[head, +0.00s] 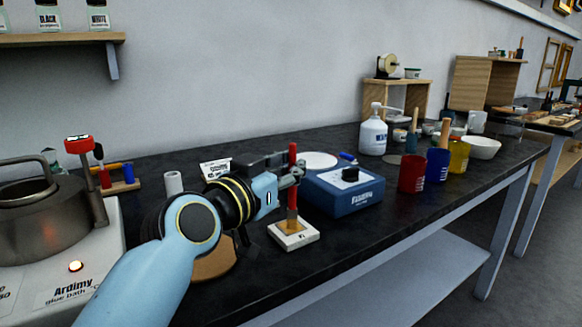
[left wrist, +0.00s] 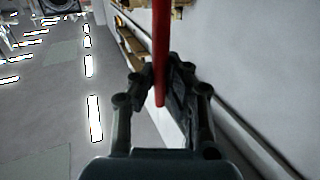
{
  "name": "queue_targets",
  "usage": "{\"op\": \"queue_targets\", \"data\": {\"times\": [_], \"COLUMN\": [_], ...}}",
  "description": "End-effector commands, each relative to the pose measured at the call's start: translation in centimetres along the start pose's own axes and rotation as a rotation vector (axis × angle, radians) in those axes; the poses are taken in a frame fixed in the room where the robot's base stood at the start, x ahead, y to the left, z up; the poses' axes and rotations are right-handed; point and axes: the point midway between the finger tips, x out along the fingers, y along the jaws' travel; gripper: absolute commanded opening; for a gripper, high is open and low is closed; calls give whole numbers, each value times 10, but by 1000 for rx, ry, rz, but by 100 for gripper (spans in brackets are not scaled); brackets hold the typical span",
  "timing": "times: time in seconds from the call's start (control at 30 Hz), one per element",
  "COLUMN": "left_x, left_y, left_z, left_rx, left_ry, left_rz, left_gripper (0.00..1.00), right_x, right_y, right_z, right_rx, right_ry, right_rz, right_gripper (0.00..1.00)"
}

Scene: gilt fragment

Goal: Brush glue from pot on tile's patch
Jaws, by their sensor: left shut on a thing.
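My left gripper (head: 293,172) is shut on the red handle of a brush (head: 292,195). The brush is upright, with its bristles down at the amber patch (head: 292,227) of a small white tile (head: 294,236). I cannot tell whether the bristles touch the patch. In the left wrist view the red handle (left wrist: 160,45) stands between the fingers (left wrist: 158,88). The glue pot (head: 35,210), a dark metal vessel with a handle, sits on the white glue bath (head: 72,270) at the left. Its inside is hidden. My right gripper is not in view.
A blue box (head: 343,193) stands right of the tile. Beyond it are red (head: 411,173), blue (head: 437,165) and yellow (head: 458,155) cups and a pump bottle (head: 373,135). A round brown board (head: 214,264) lies partly behind my arm. The black bench front is clear.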

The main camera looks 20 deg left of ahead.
Motion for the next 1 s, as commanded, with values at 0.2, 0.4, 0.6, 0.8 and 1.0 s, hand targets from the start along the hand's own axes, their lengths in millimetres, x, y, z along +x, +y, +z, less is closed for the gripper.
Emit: {"op": "queue_targets", "data": {"times": [0.2,0.4,0.6,0.8,1.0], "left_x": [7,5,-2,-3,4], "left_y": [-17,-10,5,5,-9], "left_z": [-2,-1,0,-1,0], "left_rx": [4,-2,-2,4,5], "left_ry": [1,1,1,1,1], "left_rz": [-1,-1,-1,-1,0], "left_gripper": [0,0,0,0,0], "right_x": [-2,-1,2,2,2], "right_y": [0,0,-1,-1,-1], "right_z": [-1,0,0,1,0], "right_rx": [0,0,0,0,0], "right_ry": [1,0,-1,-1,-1], "right_rz": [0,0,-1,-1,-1], "right_gripper": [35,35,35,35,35]}}
